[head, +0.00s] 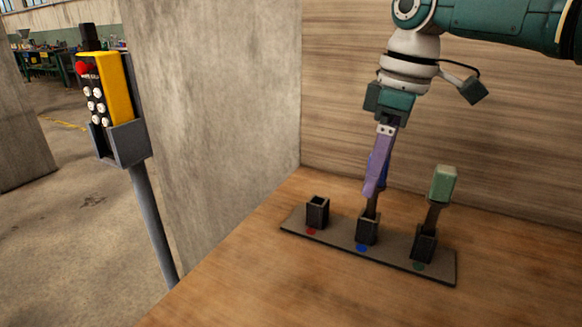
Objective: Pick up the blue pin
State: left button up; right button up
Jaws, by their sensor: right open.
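The blue pin stands in the middle holder, which has a blue dot in front. Its dark lower shaft (373,204) shows, and a sliver of its blue upper part shows behind the purple finger. My right gripper (374,188) reaches down from above with its fingers at the pin's blue part. It is open; the near finger hides most of the blue part, and I cannot tell whether a finger touches it. My left gripper is not in view.
A green pin (443,184) stands in the right holder (424,244). The left holder (317,212), by a red dot, is empty. The base plate (335,240) lies on a wooden table (240,290) between walls. A yellow control box (118,90) on a post stands at left.

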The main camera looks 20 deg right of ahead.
grip_shut()
dwell(0.5)
